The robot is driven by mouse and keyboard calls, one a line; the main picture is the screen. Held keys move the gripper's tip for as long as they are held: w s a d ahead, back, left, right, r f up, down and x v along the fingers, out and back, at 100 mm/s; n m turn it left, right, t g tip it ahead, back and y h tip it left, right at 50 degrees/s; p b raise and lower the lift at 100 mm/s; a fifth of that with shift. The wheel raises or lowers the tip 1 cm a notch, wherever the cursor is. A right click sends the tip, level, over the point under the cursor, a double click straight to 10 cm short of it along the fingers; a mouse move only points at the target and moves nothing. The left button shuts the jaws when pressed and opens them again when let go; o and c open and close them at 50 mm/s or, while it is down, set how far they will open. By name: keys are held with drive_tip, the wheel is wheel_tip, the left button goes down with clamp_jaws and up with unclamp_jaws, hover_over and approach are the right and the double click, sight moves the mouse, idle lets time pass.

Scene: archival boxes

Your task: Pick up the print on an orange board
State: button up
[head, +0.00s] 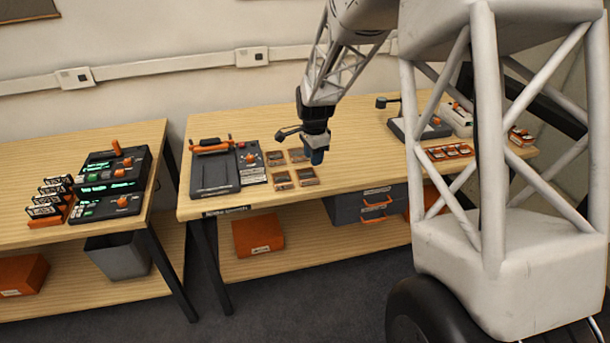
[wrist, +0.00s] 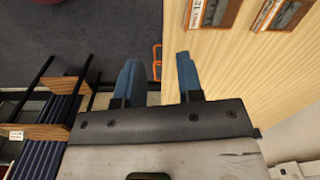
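Several small prints on brown-orange boards lie in two short rows on the middle table; one is the front-right print (head: 307,177), another the front-left print (head: 281,180). I cannot tell which one is the task's print on an orange board. My gripper (head: 316,157) hangs above the table's front part, just right of the prints. In the wrist view my gripper (wrist: 158,75) has its two blue fingers apart, with nothing held between them. Two prints show at the top of that view, a left one (wrist: 213,10) and a right one (wrist: 283,11), beyond the fingers and to their right.
A dark press-like device (head: 214,172) stands left of the prints. A grey drawer unit (head: 365,205) with orange handles is under the table. An orange rack (head: 447,152) and other devices stand at the table's right. Bare wood (head: 345,135) lies behind and right of my gripper.

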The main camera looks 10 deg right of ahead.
sight(307, 174)
drive_tip(key=w+f+m, duration=0.2)
drive_tip(key=w+f, duration=0.2)
drive_tip(key=f, duration=0.2)
drive_tip(key=shift+w+d, duration=0.35)
drive_tip(key=shift+d, duration=0.1)
drive_tip(key=shift+f, duration=1.3)
drive_tip(key=shift+w+f, duration=0.15)
drive_tip(key=shift+f, duration=2.45)
clamp_jaws()
